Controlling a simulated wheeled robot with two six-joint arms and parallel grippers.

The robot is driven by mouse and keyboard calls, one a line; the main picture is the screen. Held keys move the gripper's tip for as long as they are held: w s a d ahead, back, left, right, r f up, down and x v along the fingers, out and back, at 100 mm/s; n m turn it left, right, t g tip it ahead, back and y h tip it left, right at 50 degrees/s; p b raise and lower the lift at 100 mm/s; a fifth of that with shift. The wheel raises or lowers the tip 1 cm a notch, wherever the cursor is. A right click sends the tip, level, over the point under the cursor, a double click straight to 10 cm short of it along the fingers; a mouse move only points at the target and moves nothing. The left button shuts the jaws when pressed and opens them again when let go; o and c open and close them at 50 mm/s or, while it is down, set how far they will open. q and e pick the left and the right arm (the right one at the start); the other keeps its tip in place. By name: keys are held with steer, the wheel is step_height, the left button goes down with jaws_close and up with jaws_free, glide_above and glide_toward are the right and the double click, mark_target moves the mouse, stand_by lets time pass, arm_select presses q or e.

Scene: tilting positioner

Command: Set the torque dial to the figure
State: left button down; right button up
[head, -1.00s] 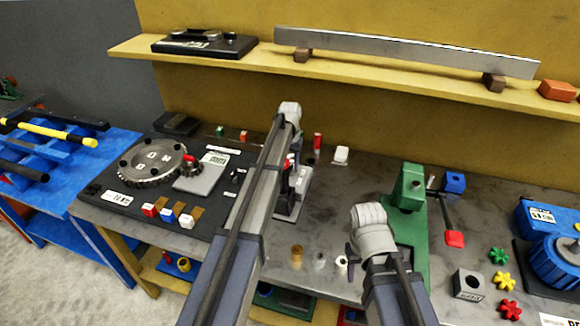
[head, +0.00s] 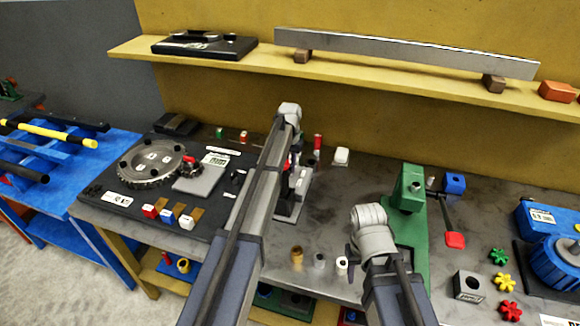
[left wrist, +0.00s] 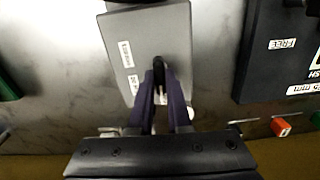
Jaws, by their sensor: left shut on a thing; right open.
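My left gripper (left wrist: 158,95) is shut on a small dark part (left wrist: 158,66) that stands up from a grey labelled box (left wrist: 172,28). I cannot tell for sure that this part is the torque dial, and its figure is not readable. In the head view, the grey box (head: 289,208) is partly hidden behind my left arm. My right gripper (head: 354,252) is low in the middle of the head view, over the bench's front part, empty, with its fingers mostly hidden.
A toothed disc (head: 146,172) on a black base stands left, beside a grey display unit (head: 203,180). A green press (head: 409,220) stands close to my right arm. Small cylinders (head: 297,256) stand between the arms. A shelf (head: 390,72) runs along the back.

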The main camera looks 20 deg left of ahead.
arm_select(q)
steer(key=m, duration=0.5)
steer(key=shift+m, duration=0.4)
steer(key=m, duration=0.5)
steer(key=shift+m, duration=0.4)
steer(key=c, duration=0.9)
jaws_free()
steer(key=shift+o, duration=0.2)
steer(key=shift+r, duration=0.15)
step_height(320, 180, up, 8)
steer(key=p, duration=0.8)
steer(key=shift+f, duration=0.2)
